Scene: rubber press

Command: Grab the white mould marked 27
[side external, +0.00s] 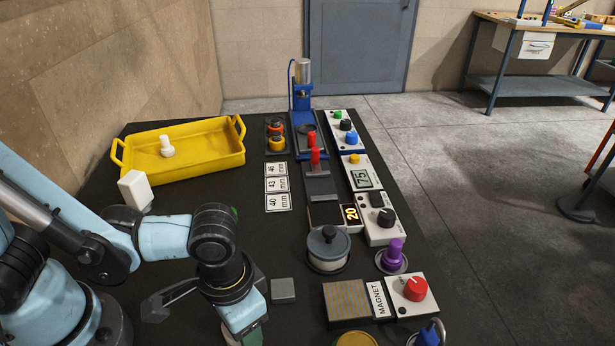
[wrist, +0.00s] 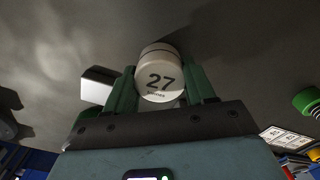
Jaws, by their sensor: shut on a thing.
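The white mould marked 27 (wrist: 158,82) is a short round cylinder, its number facing the camera in the wrist view. My gripper (wrist: 163,72) has its two green fingers on either side of the mould and is shut on it. In the side view my gripper (side external: 254,336) is at the bottom edge, pointing down and partly cut off by the frame. The mould cannot be made out in the side view.
A grey block (side external: 283,290) lies on the dark table right of my gripper. A yellow tray (side external: 205,165) holds a small white piece (side external: 167,146). A lidded pot (side external: 328,265), a magnet unit (side external: 346,306) and a blue press (side external: 303,100) stand farther right and back.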

